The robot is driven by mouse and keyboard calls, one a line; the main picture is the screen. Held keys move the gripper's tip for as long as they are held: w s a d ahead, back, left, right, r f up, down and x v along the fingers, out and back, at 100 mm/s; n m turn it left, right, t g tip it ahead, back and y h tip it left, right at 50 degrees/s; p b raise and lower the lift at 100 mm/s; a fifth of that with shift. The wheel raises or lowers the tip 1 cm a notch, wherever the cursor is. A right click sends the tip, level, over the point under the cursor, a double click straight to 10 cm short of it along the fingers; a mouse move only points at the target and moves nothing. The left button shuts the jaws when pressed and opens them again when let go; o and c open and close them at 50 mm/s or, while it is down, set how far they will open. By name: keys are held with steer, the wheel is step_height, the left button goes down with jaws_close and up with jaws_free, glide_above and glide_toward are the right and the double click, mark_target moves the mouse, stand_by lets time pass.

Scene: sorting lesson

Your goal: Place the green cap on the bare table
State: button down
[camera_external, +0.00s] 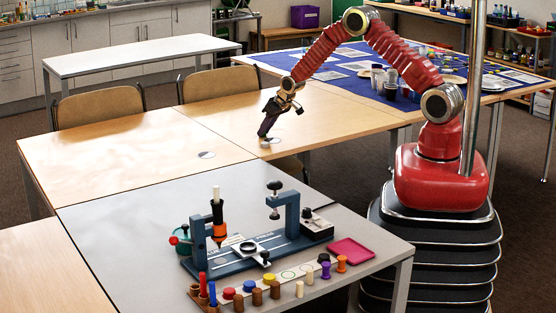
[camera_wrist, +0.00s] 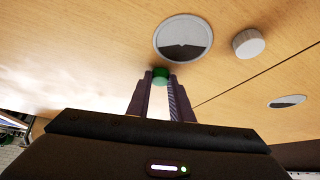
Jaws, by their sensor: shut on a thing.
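The green cap (camera_wrist: 160,75) is held between the two fingertips of my gripper (camera_wrist: 160,80) in the wrist view. In the external view, my gripper (camera_external: 263,136) points down at the bare wooden table (camera_external: 225,123) behind the grey bench, with its tips close to the surface. I cannot tell whether the cap touches the wood. The cap cannot be made out in the external view.
A round grey disc (camera_wrist: 183,38) and a small white round piece (camera_wrist: 248,43) lie just beyond the cap. A second disc (camera_wrist: 287,101) lies to the right, past a table seam. The grey bench (camera_external: 120,220) bears a blue press fixture (camera_external: 225,262) and a pink tray (camera_external: 352,250).

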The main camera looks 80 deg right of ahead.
steer(key=c, duration=1.6)
jaws_free()
steer(key=shift+r, duration=0.1)
steer(key=shift+s+a+r, duration=0.1)
steer(key=shift+s+r, duration=0.15)
steer(key=shift+r, duration=0.25)
steer(key=shift+v, duration=5.4)
steer(key=shift+a, duration=0.1)
